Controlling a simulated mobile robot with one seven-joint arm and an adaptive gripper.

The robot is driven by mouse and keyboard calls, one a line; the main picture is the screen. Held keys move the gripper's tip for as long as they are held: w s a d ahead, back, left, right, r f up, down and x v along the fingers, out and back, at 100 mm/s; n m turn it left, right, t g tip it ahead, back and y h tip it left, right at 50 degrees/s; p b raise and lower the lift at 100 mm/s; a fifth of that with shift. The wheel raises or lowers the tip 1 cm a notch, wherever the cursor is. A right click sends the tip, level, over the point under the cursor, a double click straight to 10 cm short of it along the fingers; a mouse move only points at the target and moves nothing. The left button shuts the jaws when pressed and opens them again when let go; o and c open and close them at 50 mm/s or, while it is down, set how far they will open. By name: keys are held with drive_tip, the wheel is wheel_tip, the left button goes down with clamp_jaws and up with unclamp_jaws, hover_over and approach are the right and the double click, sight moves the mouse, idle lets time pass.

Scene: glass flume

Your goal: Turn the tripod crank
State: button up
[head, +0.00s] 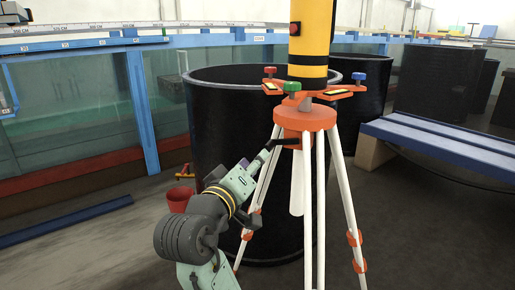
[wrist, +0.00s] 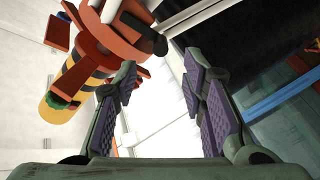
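The tripod (head: 306,117) stands upright with an orange head, white legs and a yellow-and-black instrument (head: 309,40) on top. The dark crank (head: 284,142) sticks out to the left just under the orange head. My gripper (head: 265,151) is at the tripod's left, close to the crank's outer end. In the wrist view my gripper (wrist: 160,68) is open, with its purple pads apart and nothing between them. There the black crank (wrist: 148,37) lies above and left of the gap, beyond the fingertips. Whether a finger touches the crank cannot be told.
Large black tubs (head: 225,110) stand behind the tripod. A blue-topped bench (head: 440,138) is at right, and the glass flume (head: 70,105) is at left. A red bucket (head: 180,198) and a blue bar (head: 65,222) are on the floor. The floor at front right is clear.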

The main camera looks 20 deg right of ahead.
sight(268, 147)
drive_tip(key=p+x, duration=0.2)
drive_tip(key=x, duration=0.7)
drive_tip(key=shift+w+d, duration=0.2)
clamp_jaws()
idle(0.5)
